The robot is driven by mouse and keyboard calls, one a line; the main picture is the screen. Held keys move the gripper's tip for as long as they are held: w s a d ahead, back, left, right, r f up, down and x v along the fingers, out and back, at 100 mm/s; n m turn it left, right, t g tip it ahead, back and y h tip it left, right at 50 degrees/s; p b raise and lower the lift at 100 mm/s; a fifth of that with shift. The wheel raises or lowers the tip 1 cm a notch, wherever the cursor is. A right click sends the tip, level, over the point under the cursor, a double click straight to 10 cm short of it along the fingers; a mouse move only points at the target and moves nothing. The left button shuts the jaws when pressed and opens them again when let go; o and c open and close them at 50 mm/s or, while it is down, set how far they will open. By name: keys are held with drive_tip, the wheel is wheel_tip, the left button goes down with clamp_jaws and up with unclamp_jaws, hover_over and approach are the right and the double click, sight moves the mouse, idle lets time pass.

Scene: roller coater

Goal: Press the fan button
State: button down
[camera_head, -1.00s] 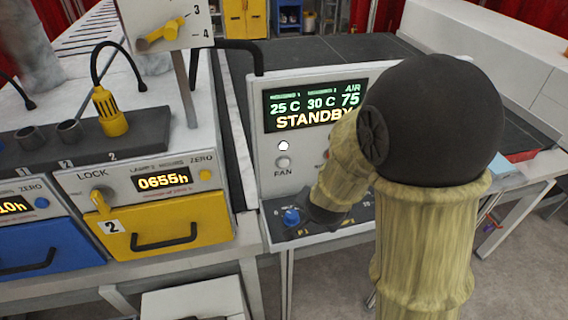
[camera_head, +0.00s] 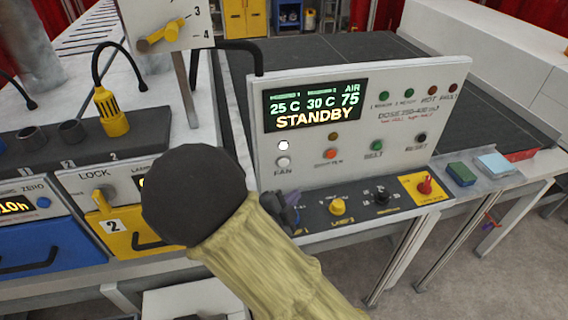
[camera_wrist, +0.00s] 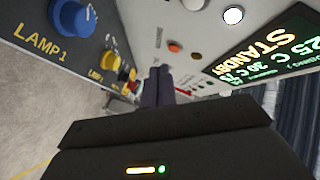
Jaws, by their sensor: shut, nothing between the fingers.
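The fan button (camera_head: 283,162) is a pale round button above the FAN label, at the left of the upright control panel (camera_head: 350,165). A lit white lamp (camera_head: 283,146) sits just above it. In the wrist view the pale button (camera_wrist: 194,4) is at the top edge, partly cut off, with the lit lamp (camera_wrist: 233,15) to its right.
The display (camera_head: 315,105) reads STANDBY. An orange button (camera_head: 330,154) and a green one (camera_head: 376,146) lie right of the fan button. A sloped knob strip (camera_head: 360,203) juts out below, with a yellow knob (camera_head: 337,207) and a red knob (camera_head: 425,185).

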sight(284, 162)
drive_tip(key=shift+w+a+p, duration=0.2)
drive_tip(key=shift+w+a, duration=0.2)
drive_tip(key=shift+w, duration=1)
drive_tip(key=shift+w+a+p, duration=0.25)
drive_tip(key=shift+w+a, duration=0.2)
drive_tip(key=shift+w, duration=0.95)
drive_tip(key=shift+w+a+p, duration=0.2)
drive_tip(key=shift+w+a, duration=0.2)
drive_tip(key=shift+w, duration=1)
drive_tip(key=shift+w, duration=0.15)
drive_tip(key=shift+w+a, duration=0.1)
drive_tip(key=shift+w, duration=0.2)
drive_tip(key=shift+w+a, duration=0.1)
drive_tip(key=shift+w, duration=0.25)
drive_tip(key=shift+s+b, duration=0.1)
drive_tip(key=shift+b, duration=0.2)
drive_tip(key=shift+s+d, duration=0.25)
drive_tip(key=shift+s, duration=0.4)
drive_tip(key=shift+b, duration=0.3)
